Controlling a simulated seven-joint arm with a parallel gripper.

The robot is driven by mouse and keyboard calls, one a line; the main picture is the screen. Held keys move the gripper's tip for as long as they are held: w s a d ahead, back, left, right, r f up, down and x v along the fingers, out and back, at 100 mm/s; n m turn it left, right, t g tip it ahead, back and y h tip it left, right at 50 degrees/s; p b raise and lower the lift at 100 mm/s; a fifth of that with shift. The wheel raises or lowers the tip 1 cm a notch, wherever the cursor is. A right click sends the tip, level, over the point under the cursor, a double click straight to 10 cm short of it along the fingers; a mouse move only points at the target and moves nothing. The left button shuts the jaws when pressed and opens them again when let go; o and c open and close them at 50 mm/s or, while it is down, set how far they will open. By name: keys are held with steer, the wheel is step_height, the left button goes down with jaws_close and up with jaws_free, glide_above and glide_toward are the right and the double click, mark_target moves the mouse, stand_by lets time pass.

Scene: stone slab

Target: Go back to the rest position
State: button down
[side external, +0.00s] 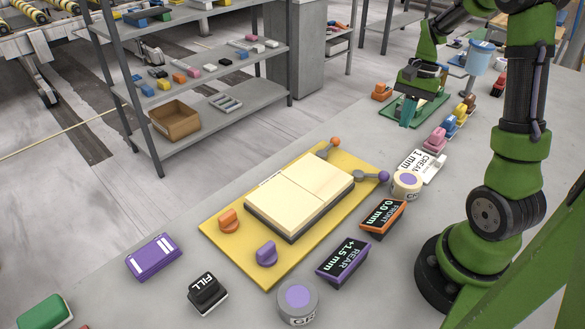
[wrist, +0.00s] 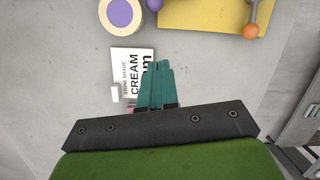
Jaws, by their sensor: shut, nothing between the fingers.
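Whether the fingers touch the board cannot be told.
A yellow board (side external: 222,224) holds a pale two-part slab (side external: 300,190) with orange and purple knobs. Round tubs and small coloured blocks line the right side. Grey shelves (side external: 215,55) stand behind.

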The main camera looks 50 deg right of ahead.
steer(key=s+a+r+n+t, duration=0.1)
steer(key=a+r+n+t, duration=0.2)
steer(key=a, duration=0.9)
steer(key=s+a+r+n+t, duration=0.2)
steer(key=a+r+n+t, duration=0.2)
steer(key=a+r+n, duration=0.4)
steer(key=a, duration=0.5)
steer(key=shift+s+h, duration=0.15)
steer(key=shift+h, duration=0.25)
